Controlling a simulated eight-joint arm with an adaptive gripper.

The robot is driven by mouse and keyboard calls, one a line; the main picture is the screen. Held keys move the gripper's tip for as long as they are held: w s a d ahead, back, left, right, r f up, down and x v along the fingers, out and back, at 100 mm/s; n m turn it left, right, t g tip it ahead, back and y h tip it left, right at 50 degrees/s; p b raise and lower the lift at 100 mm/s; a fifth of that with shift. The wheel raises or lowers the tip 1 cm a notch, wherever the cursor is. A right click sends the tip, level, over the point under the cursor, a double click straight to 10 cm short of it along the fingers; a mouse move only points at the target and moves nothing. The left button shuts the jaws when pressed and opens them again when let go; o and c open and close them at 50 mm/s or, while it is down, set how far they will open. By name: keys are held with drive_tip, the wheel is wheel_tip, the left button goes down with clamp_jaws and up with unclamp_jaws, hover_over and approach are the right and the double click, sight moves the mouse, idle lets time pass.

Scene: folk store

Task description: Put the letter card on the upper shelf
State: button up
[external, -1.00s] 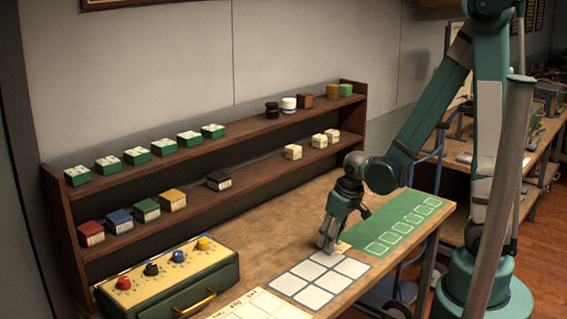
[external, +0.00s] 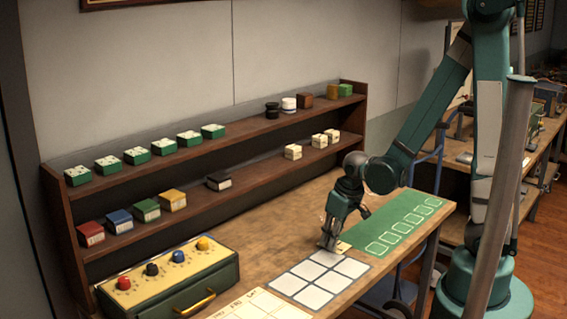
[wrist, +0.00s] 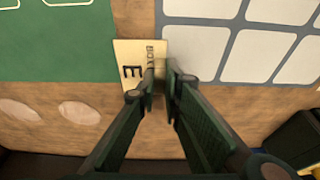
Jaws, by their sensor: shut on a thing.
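The letter card (wrist: 128,72) is a cream card with a black "E" and smaller lettering. It lies by the table surface between the green mat and the white-squared mat in the wrist view. A cream edge of the card (external: 344,246) shows beside the fingers in the external view. My gripper (wrist: 160,72) is shut on the card's edge, low over the table; it also shows in the external view (external: 328,246). The fingers hide part of the card. The upper shelf (external: 248,136) runs along the wall rack, behind and to the left of my gripper.
Several green-and-white boxes (external: 136,154) and small jars and blocks (external: 289,104) stand on the upper shelf, with a bare stretch between. The lower shelf (external: 260,168) holds coloured boxes and cream blocks. A knobbed drawer box (external: 170,280) stands at the table's left.

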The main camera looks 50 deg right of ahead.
drive_tip(key=shift+r, duration=0.2)
wheel_tip(320, 180, up, 10)
drive_tip(key=p, duration=0.2)
drive_tip(key=shift+f, duration=0.2)
idle(0.4)
idle(0.9)
drive_tip(key=w+d+r+m, duration=0.1)
drive_tip(key=w+d+r, duration=0.4)
drive_tip(key=d, duration=0.3)
drive_tip(key=w+d+r+m+h, duration=0.15)
drive_tip(key=w+d+r, duration=0.25)
drive_tip(key=d, duration=0.5)
drive_tip(key=w+d+r+m+y, duration=0.1)
drive_tip(key=w+d+r+m, duration=0.1)
drive_tip(key=w+d+r, duration=0.45)
drive_tip(key=s+d+r+m, duration=0.1)
drive_tip(key=d+r, duration=0.3)
drive_tip(key=d, duration=0.6)
drive_tip(key=s+d+r+m+h, duration=0.1)
drive_tip(key=s+d+r, duration=0.2)
drive_tip(key=d, duration=0.8)
drive_tip(key=s+d+r+m, duration=0.1)
drive_tip(key=s+d+r, duration=0.1)
drive_tip(key=d+r, duration=0.5)
drive_tip(key=d, duration=0.4)
drive_tip(key=shift+g, duration=0.4)
drive_tip(key=shift+r+m+h, duration=0.1)
drive_tip(key=shift+m+h, duration=0.15)
